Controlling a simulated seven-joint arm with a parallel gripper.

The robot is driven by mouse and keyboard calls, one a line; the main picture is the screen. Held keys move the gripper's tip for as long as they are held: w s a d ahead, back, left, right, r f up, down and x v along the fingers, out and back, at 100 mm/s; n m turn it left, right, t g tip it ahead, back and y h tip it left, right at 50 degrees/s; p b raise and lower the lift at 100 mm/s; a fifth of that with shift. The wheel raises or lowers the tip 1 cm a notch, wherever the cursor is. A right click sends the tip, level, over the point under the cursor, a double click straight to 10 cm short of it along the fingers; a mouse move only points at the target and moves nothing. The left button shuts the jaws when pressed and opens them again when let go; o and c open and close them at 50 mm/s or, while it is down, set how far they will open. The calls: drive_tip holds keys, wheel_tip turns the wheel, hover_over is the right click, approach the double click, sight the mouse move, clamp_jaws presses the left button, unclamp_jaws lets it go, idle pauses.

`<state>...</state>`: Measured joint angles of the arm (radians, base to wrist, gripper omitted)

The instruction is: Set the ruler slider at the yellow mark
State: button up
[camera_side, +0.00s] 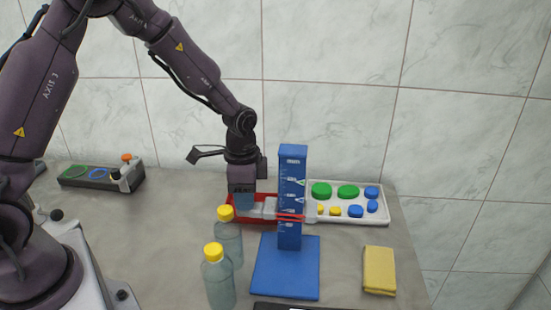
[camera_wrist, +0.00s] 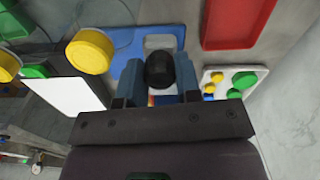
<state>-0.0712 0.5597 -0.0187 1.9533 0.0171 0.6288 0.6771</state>
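The blue ruler (camera_side: 291,165) stands upright on its flat blue base (camera_side: 285,280) in the side view. The slider (camera_side: 290,216), with a red line across the ruler, sits in the lower half of the scale. Small marks show on the face; I cannot tell surely which is yellow. My gripper (camera_side: 242,200) is at the left of the ruler, near slider height. In the wrist view my gripper (camera_wrist: 160,85) has its two fingers apart, one on each side of a round black knob (camera_wrist: 160,68). I cannot tell whether they touch it.
Two bottles with yellow caps (camera_side: 229,240) (camera_side: 218,280) stand left of the base. A red tray (camera_side: 235,217) and a white tray of coloured caps (camera_side: 380,213) lie behind. A yellow cloth (camera_side: 379,270) lies right. A dark box (camera_side: 100,178) is at back left.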

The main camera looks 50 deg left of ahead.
drive_tip(key=shift+o, duration=1.4)
drive_tip(key=shift+r, duration=4.05)
drive_tip(key=s+d+r+n+t, duration=0.1)
drive_tip(key=s+r+n+t, duration=0.1)
drive_tip(key=s+r, duration=0.5)
drive_tip(key=s+d+r+n+t, duration=0.1)
drive_tip(key=s+r+n+t, duration=0.2)
drive_tip(key=s, duration=0.8)
wheel_tip(320, 180, up, 4)
drive_tip(key=shift+s+f+n+t, duration=0.1)
drive_tip(key=shift+s+n+t, duration=0.15)
drive_tip(key=shift+n, duration=0.85)
